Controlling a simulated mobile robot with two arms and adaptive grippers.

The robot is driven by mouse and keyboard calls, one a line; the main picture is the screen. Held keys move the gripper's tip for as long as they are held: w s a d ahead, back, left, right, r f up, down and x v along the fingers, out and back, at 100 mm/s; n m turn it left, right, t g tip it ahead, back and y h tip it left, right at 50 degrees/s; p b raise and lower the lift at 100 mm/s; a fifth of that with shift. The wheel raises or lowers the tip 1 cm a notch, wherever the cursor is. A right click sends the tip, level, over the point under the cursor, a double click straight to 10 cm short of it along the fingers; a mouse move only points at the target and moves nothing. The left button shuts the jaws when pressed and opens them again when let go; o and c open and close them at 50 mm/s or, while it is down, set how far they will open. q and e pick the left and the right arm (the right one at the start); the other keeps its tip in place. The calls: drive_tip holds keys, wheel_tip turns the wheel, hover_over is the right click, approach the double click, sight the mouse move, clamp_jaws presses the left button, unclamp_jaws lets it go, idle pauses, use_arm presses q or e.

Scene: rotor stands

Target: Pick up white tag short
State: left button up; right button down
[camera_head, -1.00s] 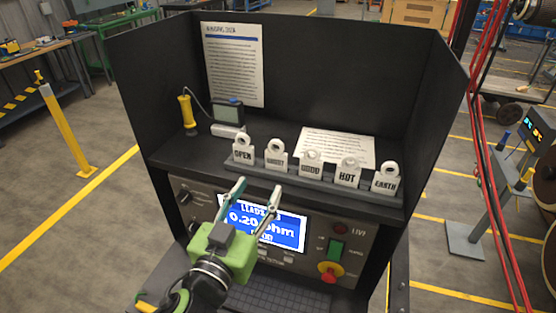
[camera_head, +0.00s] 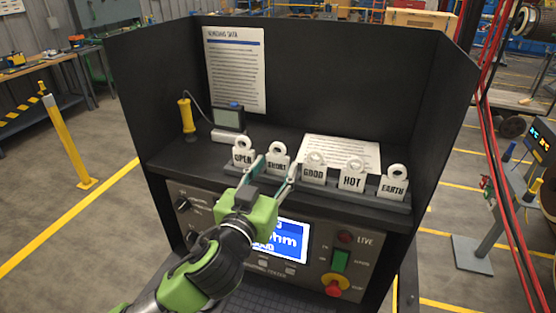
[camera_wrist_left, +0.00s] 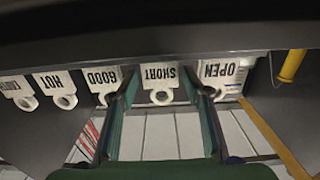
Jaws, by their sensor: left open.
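The white SHORT tag (camera_head: 277,157) stands upright in a dark rack, second from the left, with a ring at its top. In the left wrist view the SHORT tag (camera_wrist_left: 160,80) appears upside down, between the two fingers. My left gripper (camera_head: 272,168) is open in front of the tag, with one finger to each side of it in the picture. Its fingers (camera_wrist_left: 160,100) overlap the edges of the neighbouring tags in the wrist view. Whether they touch any tag cannot be told. My right gripper is not in view.
The OPEN tag (camera_head: 243,152) is close on the left, and the GOOD tag (camera_head: 314,170) close on the right. The HOT tag (camera_head: 351,176) and EARTH tag (camera_head: 393,183) stand farther right. A meter (camera_head: 229,118) and yellow probe (camera_head: 187,115) are behind.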

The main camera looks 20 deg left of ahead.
use_arm(q)
drive_tip(key=w, duration=0.2)
drive_tip(key=shift+w+p, duration=0.4)
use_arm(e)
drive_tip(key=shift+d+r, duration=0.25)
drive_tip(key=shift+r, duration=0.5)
use_arm(q)
drive_tip(key=c, duration=0.6)
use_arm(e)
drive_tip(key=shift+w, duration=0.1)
use_arm(q)
drive_tip(key=shift+r, duration=0.1)
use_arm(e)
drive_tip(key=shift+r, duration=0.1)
